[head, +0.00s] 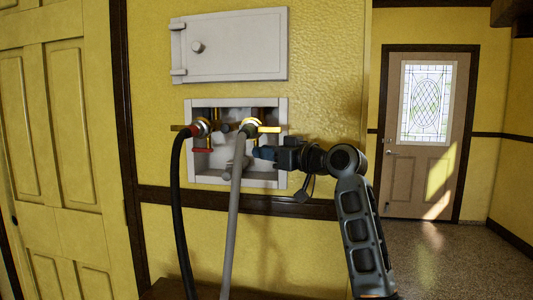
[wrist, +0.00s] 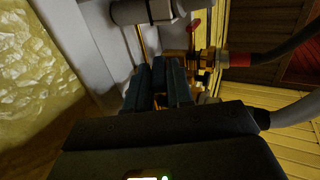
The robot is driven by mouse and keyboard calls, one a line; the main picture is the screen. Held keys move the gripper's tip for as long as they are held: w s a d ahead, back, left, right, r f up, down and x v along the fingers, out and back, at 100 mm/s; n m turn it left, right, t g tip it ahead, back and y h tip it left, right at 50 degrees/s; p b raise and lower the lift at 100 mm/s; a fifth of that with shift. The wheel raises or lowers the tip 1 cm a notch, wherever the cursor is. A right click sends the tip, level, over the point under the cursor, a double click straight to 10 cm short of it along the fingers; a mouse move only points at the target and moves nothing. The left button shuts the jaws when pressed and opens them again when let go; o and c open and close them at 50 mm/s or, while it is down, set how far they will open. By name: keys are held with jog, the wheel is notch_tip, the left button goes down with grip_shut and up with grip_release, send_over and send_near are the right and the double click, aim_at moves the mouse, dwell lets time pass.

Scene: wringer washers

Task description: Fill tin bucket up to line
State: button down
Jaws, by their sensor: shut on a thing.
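No tin bucket or fill line shows in either view. In the head view my gripper (head: 260,153) is at the recessed wall box, just below and right of the right-hand valve (head: 251,129), which has a grey hose (head: 234,205). In the wrist view its fingers (wrist: 159,88) are shut with a narrow bluish piece between them, apparently this valve's handle; the fingers mostly hide it. The left-hand valve (head: 201,128) has a red handle (head: 202,151) and a black hose (head: 180,215); its red handle also shows in the wrist view (wrist: 195,26).
The white box frame (head: 190,181) surrounds the valves closely. A white hatch (head: 235,46) is on the wall above. Both hoses hang down in front of the wall. A yellow panelled door (head: 60,150) is at left. Open floor (head: 440,250) leads to a far door (head: 425,130) at right.

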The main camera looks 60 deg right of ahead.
jog(key=shift+d+f+n+y+b, duration=0.2)
jog(key=shift+n+y+b, duration=0.2)
jog(key=shift+y+b, duration=0.3)
jog(key=shift+r+n+y, duration=0.2)
jog(key=shift+n+y, duration=0.1)
jog(key=shift+y, duration=0.1)
jog(key=shift+r, duration=0.1)
jog(key=c, duration=1.1)
grip_release()
